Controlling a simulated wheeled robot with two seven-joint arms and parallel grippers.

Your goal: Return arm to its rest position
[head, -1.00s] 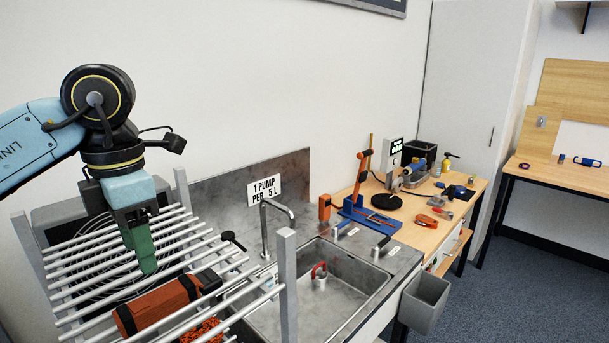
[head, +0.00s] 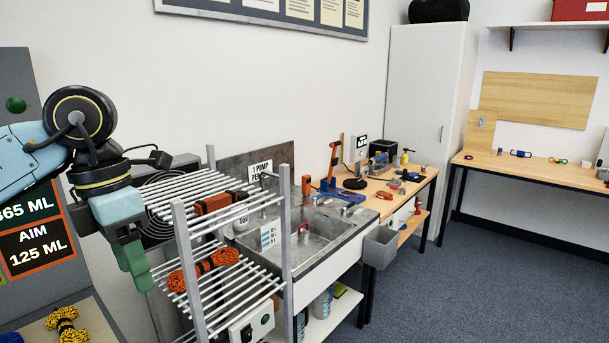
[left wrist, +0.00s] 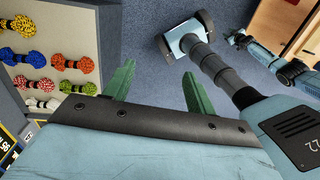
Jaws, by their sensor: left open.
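My left arm comes in from the left in the head view, with its left gripper (head: 138,272) pointing down in front of the drying rack (head: 181,240). In the left wrist view the two green fingers of the left gripper (left wrist: 157,92) stand well apart with nothing between them, so it is open and empty. Carpet shows beyond the fingertips. My right gripper cannot be made out in either view.
An orange bundle (head: 220,201) lies on the rack's upper shelf and an orange rope coil (head: 204,268) on the lower one. The sink (head: 325,230) and workbench (head: 400,200) stand beyond. Carpet (head: 470,290) at right is clear.

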